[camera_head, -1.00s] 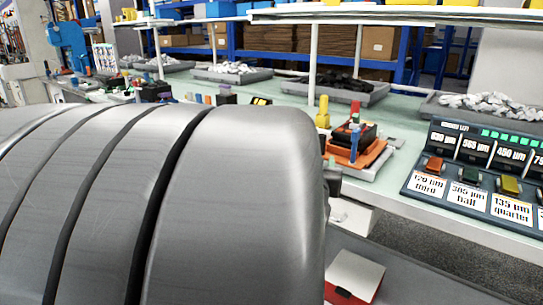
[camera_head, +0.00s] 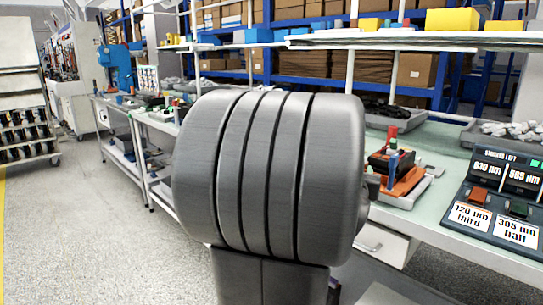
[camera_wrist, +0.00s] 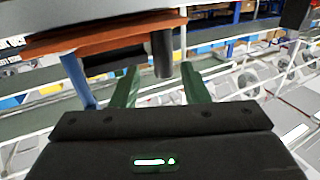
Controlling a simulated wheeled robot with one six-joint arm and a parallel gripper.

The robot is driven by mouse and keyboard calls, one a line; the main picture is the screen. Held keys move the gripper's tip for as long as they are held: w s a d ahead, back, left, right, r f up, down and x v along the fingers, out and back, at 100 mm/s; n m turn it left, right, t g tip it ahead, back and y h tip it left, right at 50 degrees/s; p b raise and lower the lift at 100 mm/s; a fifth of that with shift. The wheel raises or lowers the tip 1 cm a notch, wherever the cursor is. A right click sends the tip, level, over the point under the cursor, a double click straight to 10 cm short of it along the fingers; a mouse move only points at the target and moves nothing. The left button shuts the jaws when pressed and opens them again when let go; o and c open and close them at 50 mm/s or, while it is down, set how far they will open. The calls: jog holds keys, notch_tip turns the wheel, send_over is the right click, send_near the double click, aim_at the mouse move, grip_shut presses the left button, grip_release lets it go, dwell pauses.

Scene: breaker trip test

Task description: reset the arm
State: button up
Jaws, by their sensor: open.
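The breaker fixture, a black block on an orange base (camera_head: 412,182), sits in a shallow grey tray on the bench in the head view. A blue post (camera_head: 393,161) and a red part (camera_head: 391,135) stand at it. In the wrist view the orange base (camera_wrist: 110,36) appears upside down at the upper left, with a blue post (camera_wrist: 77,78). My gripper (camera_wrist: 159,84) is open, its two green fingers apart. A dark cylindrical piece (camera_wrist: 162,55) shows beyond and between the fingertips; I cannot tell whether they touch it. My grey arm hides much of the head view's middle.
A dark panel (camera_head: 500,195) with labelled switches stands on the bench (camera_head: 440,145) at right. Grey trays of parts line the back. A white drawer (camera_head: 382,243) is below the bench. A rack (camera_head: 25,130) stands far left, with open floor (camera_head: 90,230) before it.

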jog(key=shift+x, duration=2.1)
jog(key=shift+a, duration=0.1)
